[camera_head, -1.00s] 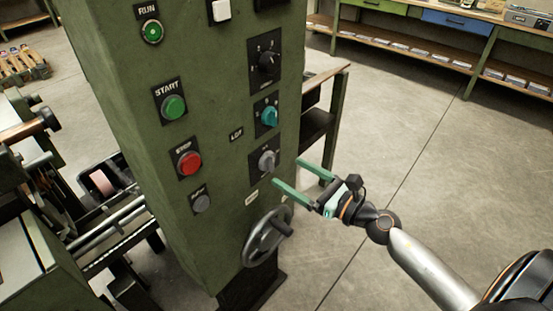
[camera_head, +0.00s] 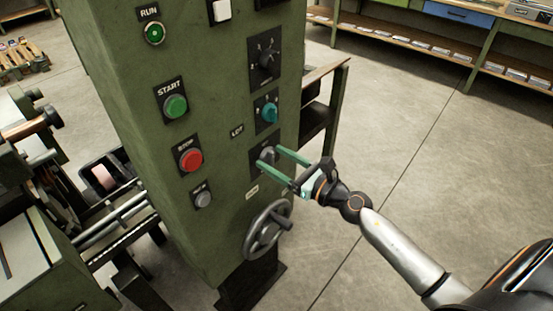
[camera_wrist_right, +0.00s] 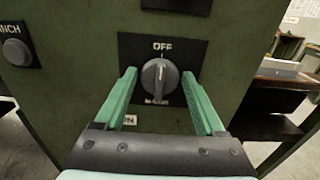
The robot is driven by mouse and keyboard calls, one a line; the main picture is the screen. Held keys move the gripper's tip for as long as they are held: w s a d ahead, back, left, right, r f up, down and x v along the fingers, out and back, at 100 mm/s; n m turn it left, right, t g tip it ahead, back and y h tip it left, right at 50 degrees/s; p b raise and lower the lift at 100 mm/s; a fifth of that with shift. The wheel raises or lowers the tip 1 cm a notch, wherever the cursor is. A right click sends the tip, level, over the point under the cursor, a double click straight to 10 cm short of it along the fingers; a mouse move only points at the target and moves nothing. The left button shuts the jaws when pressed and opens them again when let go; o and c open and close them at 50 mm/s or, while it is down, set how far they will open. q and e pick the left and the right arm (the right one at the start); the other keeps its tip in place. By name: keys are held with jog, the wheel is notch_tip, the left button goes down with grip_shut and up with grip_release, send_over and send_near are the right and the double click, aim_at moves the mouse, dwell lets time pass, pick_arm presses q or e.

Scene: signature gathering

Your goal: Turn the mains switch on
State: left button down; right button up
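The mains switch (camera_wrist_right: 160,77) is a round grey knob on a black plate on the green machine column. In the right wrist view its white mark points up to the word OFF; the lower label is partly hidden by the knob and hard to read. In the head view the knob (camera_head: 266,154) is the lowest of a column of rotary knobs. My right gripper (camera_head: 271,158) is open, with one green finger on each side of the knob. In the right wrist view a gap shows between the knob and each finger. My left gripper is not in view.
A teal knob (camera_head: 268,111) sits above the switch and a handwheel (camera_head: 268,230) below it. The red STOP button (camera_head: 190,159) and green START button (camera_head: 175,106) are to the left. A shelf stand (camera_head: 335,105) is behind right. Open floor lies to the right.

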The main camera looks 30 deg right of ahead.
jog(key=c, duration=1)
jog(key=shift+o, duration=0.2)
